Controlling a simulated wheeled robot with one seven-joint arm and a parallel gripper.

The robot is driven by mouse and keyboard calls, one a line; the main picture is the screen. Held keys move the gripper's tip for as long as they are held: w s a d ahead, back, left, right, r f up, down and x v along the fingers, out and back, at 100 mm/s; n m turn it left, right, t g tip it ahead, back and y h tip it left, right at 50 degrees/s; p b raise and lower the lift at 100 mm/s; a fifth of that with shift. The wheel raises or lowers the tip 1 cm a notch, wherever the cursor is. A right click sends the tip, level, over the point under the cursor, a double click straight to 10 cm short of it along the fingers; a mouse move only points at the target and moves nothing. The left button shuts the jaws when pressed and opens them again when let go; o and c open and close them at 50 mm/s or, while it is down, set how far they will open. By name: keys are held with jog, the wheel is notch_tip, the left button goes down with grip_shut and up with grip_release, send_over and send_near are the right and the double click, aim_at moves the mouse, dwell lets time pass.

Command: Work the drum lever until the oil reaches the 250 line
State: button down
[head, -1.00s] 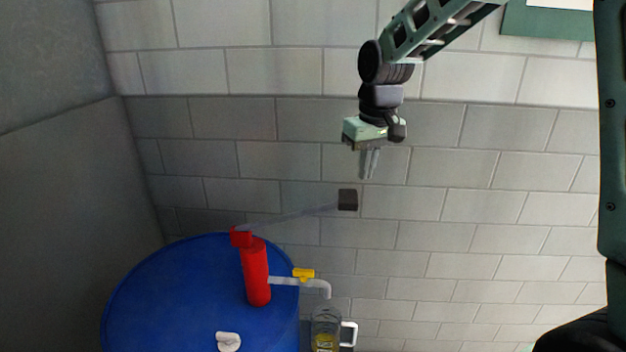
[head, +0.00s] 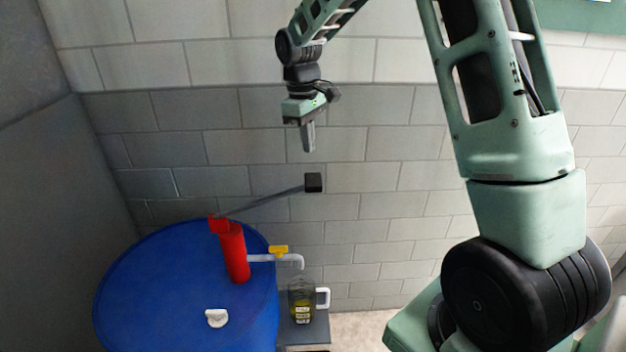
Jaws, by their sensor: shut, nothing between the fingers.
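A red pump (head: 235,253) stands upright on the blue drum (head: 150,285). Its grey lever (head: 268,200) slants up to the right and ends in a black grip (head: 313,183). My gripper (head: 309,150) is shut and empty, pointing down just above the black grip, with a small gap in the picture. A white spout (head: 285,259) with a yellow tap (head: 279,251) runs right from the pump and bends down over a clear jug (head: 301,290) with a white handle. Yellowish oil (head: 302,310) shows in the jug's lower part. The line markings are too small to read.
The jug stands on a dark grey stand (head: 308,333) beside the drum. A white cap (head: 217,318) is on the drum top. A pale block wall (head: 400,150) is behind, and a grey wall (head: 50,200) is at the left.

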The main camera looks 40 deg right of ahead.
aim_at(310, 178)
jog(key=shift+s+d+f+b, duration=0.1)
jog(key=shift+s+f+b, duration=0.05)
jog(key=shift+f+b, duration=1.45)
jog(key=shift+s+d+f+b, duration=0.1)
jog(key=shift+s+f+b, duration=0.05)
jog(key=shift+f+b, duration=1.4)
jog(key=shift+f+p, duration=0.2)
jog(key=shift+p, duration=0.1)
notch_tip(310, 178, down, 4)
jog(key=shift+a+f+b, duration=0.1)
jog(key=shift+b, duration=1.1)
jog(key=shift+w+a+r+p, duration=0.1)
jog(key=shift+r+p, duration=0.25)
jog(key=shift+p, duration=0.05)
jog(key=w, duration=0.1)
jog(key=p, duration=0.1)
jog(key=w+a, duration=0.1)
jog(key=shift+w+r+p, duration=0.3)
jog(key=shift+r+p, duration=0.05)
jog(key=shift+p, duration=0.05)
jog(key=shift+r, duration=0.1)
